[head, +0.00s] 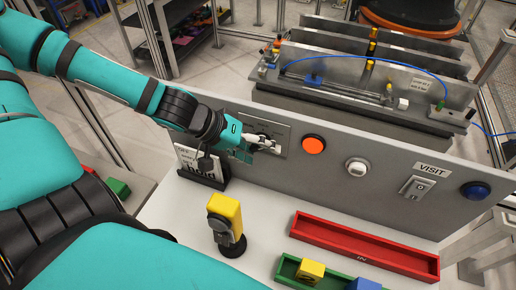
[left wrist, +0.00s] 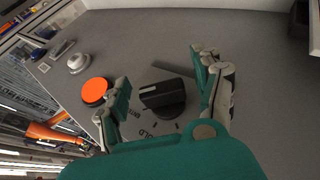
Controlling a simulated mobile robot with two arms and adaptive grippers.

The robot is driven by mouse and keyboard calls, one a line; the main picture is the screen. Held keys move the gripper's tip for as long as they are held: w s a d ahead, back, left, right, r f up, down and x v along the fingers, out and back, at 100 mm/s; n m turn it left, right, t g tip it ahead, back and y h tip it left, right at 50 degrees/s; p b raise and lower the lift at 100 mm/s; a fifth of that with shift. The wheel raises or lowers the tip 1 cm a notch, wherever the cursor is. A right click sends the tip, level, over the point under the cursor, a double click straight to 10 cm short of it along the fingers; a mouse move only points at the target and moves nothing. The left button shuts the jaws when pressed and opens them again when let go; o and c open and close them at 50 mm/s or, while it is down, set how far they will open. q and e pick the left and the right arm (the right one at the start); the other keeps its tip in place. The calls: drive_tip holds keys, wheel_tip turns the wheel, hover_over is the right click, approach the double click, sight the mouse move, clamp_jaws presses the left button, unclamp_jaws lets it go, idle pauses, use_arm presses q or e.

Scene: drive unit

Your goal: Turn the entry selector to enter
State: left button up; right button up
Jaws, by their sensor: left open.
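The entry selector is a black rotary knob (left wrist: 163,98) on the grey panel, with printed position labels around it; "HOLD" is partly readable. In the left wrist view my left gripper (left wrist: 160,68) is open, with one finger on each side of the knob and a visible gap to each. In the head view my left gripper (head: 262,146) reaches the selector's plate (head: 281,132) on the upright panel and hides the knob. My right gripper is not in view.
On the panel (head: 330,180), right of the selector, are an orange button (head: 313,144), a white button (head: 356,167), a "VISIT" switch (head: 417,187) and a blue button (head: 475,190). Below are a yellow-and-black device (head: 226,218), a red tray (head: 365,245) and a green tray (head: 288,270).

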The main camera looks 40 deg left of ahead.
use_arm(q)
drive_tip(key=v, duration=1.2)
idle(0.6)
